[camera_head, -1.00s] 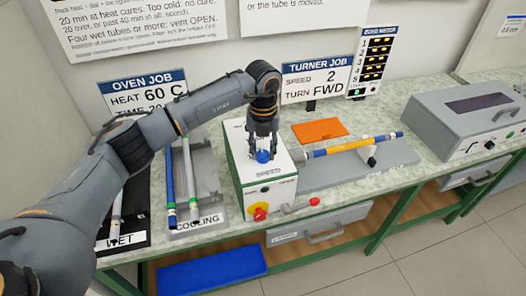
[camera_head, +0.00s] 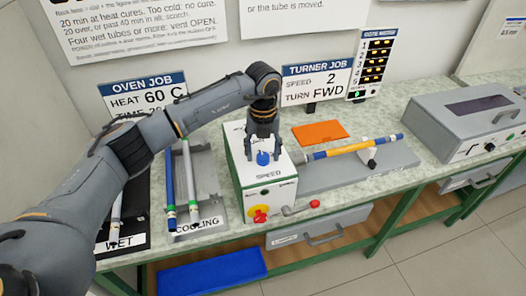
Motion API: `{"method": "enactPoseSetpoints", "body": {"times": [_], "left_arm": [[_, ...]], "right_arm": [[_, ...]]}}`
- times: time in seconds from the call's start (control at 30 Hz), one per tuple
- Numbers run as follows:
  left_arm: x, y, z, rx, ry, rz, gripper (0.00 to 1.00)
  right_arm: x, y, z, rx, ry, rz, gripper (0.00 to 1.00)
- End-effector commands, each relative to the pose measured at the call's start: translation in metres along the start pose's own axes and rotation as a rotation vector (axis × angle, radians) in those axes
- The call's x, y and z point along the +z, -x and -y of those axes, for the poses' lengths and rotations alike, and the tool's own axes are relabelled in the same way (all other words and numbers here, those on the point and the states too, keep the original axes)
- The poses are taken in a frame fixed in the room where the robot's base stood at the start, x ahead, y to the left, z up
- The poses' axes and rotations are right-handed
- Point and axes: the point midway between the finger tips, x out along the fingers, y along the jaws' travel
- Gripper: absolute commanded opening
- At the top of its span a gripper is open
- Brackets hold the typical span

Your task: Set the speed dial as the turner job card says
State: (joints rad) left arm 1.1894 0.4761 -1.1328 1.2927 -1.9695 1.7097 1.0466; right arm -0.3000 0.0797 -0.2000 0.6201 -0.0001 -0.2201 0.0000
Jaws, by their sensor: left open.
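The turner box (camera_head: 264,190) is white and green and stands on the bench in the middle. Its blue speed dial (camera_head: 263,158) is on the top, above the word SPEED. My left gripper (camera_head: 263,153) points down over the box with its fingers apart, around or just above the dial; I cannot tell whether they touch it. The turner job card (camera_head: 317,83) on the wall side reads SPEED 2, TURN FWD. The dial's scale and setting are too small to read. My right gripper is not in view.
A yellow and blue rod (camera_head: 350,149) lies across the turner's grey bed. The cooling rack (camera_head: 205,190) and wet tray (camera_head: 122,242) with rods are at left. An orange pad (camera_head: 319,132) lies behind.

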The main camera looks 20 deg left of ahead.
Motion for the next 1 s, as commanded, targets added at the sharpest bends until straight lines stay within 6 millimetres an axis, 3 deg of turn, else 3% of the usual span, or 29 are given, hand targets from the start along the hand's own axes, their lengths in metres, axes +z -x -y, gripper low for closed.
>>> {"method": "enactPoseSetpoints", "body": {"times": [0.13, 0.27, 0.5, 0.7, 1.0], "left_arm": [[0.0, 0.004, 0.0, -0.001, -0.001, 0.0, 0.56], [0.001, 0.022, 0.001, -0.002, -0.001, 0.003, 0.56], [0.001, 0.074, 0.001, -0.002, -0.001, 0.004, 0.56], [0.001, 0.107, 0.0, -0.001, 0.0, 0.002, 0.56], [0.0, 0.12, 0.0, 0.0, 0.0, -0.001, 0.56]], "right_arm": [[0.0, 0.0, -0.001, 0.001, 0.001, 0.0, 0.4], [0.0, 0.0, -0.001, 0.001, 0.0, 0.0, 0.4], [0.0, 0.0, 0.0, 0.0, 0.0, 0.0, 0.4], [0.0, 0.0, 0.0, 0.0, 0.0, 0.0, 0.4], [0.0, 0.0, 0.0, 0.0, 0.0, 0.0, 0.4]]}}
